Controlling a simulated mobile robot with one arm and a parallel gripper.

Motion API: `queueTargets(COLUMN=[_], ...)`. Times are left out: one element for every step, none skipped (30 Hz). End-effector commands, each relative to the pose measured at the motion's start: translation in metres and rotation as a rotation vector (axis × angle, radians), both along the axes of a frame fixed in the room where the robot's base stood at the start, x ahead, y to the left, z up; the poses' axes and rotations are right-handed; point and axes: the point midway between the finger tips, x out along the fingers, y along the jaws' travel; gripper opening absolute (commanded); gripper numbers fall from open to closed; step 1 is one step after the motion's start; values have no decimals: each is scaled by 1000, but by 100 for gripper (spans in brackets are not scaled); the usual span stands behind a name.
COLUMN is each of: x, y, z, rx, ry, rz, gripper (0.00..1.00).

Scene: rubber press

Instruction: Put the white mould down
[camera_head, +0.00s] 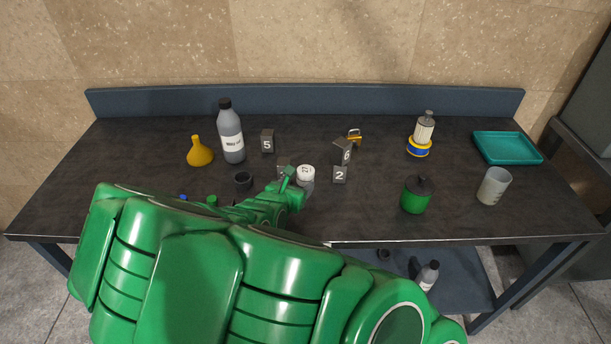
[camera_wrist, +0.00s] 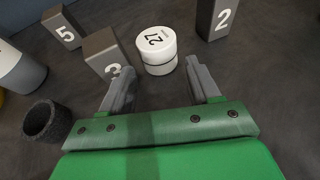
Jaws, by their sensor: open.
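The white mould (camera_head: 306,173) is a short white cylinder marked 27 on its top. In the wrist view the white mould (camera_wrist: 156,50) stands upright on the dark table (camera_head: 130,200), just beyond my fingertips and apart from them. My gripper (camera_wrist: 160,85) is open, with one grey finger on each side and nothing between them. In the head view my gripper (camera_head: 294,180) reaches in beside the mould from the left, and my green arm hides part of the table front.
Numbered dark blocks stand close around the mould: block 5 (camera_wrist: 62,27), block 3 (camera_wrist: 106,56) and block 2 (camera_wrist: 217,18). A grey bottle (camera_head: 231,135), yellow flask (camera_head: 199,152), green pot (camera_head: 416,195) and teal tray (camera_head: 507,162) stand farther off.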

Motion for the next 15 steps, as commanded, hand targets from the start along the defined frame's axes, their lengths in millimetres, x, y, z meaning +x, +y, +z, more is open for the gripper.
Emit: queueTargets(x=[2, 3, 4, 6, 8, 11, 14, 16, 20, 23, 26, 29, 32, 34, 37], y=[-1, -1, -2, -2, -3, -4, -5, -6, -7, -8, -9, -10, -11, -12, -14], z=[-1, -1, -2, -2, -3, -4, -5, -5, -7, -7, -8, -9, -11, -12, -14], rx=[0, 0, 1, 1, 2, 2, 3, 2, 3, 2, 2, 3, 2, 1, 0], ry=[0, 0, -1, -1, 0, 0, 0, -1, -1, -1, -1, -1, -1, -1, 0], rz=[-1, -1, -2, -2, -2, -2, -2, -2, -2, -2, -2, -2, -2, -2, -1], gripper=[62, 62, 62, 62, 62, 62, 62, 62, 62, 62, 62, 62, 62, 62, 62])
